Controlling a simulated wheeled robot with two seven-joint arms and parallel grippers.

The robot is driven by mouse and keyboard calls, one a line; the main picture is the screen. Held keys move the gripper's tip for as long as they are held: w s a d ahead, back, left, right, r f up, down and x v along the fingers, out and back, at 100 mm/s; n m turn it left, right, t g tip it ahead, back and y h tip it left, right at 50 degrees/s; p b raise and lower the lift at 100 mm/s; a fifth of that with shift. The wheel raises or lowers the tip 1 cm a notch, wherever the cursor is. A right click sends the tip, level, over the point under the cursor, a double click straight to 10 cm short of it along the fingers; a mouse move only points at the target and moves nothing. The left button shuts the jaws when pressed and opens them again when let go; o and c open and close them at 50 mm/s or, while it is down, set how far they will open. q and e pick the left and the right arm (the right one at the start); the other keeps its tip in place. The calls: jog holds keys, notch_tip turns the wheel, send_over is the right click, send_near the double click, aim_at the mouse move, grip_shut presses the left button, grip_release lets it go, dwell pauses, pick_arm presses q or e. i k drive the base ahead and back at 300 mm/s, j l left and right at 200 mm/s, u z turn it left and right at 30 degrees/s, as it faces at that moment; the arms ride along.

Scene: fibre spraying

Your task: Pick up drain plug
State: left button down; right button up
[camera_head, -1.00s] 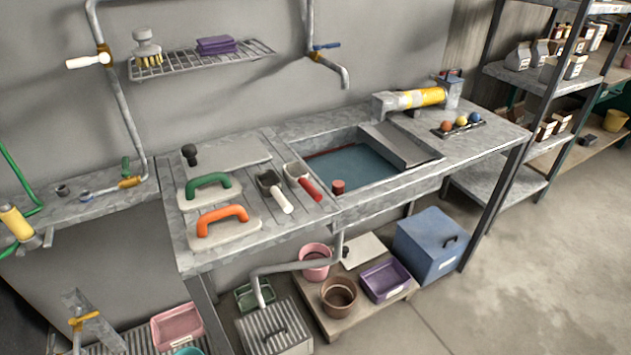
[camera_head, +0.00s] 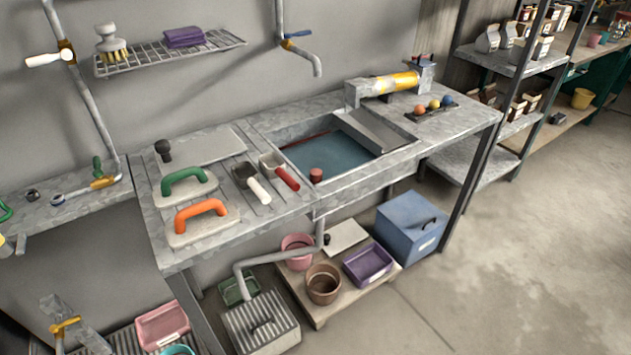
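A short dark-red cylinder (camera_head: 316,175), which looks like the drain plug, stands upright at the front left corner of the sink basin (camera_head: 365,178). The basin holds blue-grey water, and I cannot see how the plug's lower end sits. Neither of my grippers is in view.
Left of the sink, the counter holds a green-handled float (camera_head: 184,182), an orange-handled float (camera_head: 202,216), a white-handled scoop (camera_head: 254,184) and a red-handled scoop (camera_head: 281,174). A wall tap (camera_head: 297,42) hangs above. The floor on the right is clear.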

aim_at(316, 175)
jog(key=u, duration=0.55)
jog(key=i+l+u, duration=0.1)
jog(key=l+u, duration=0.35)
jog(key=l, duration=0.15)
jog(key=l+u, duration=0.45)
jog(key=i+l, duration=0.05)
jog(key=l, duration=0.05)
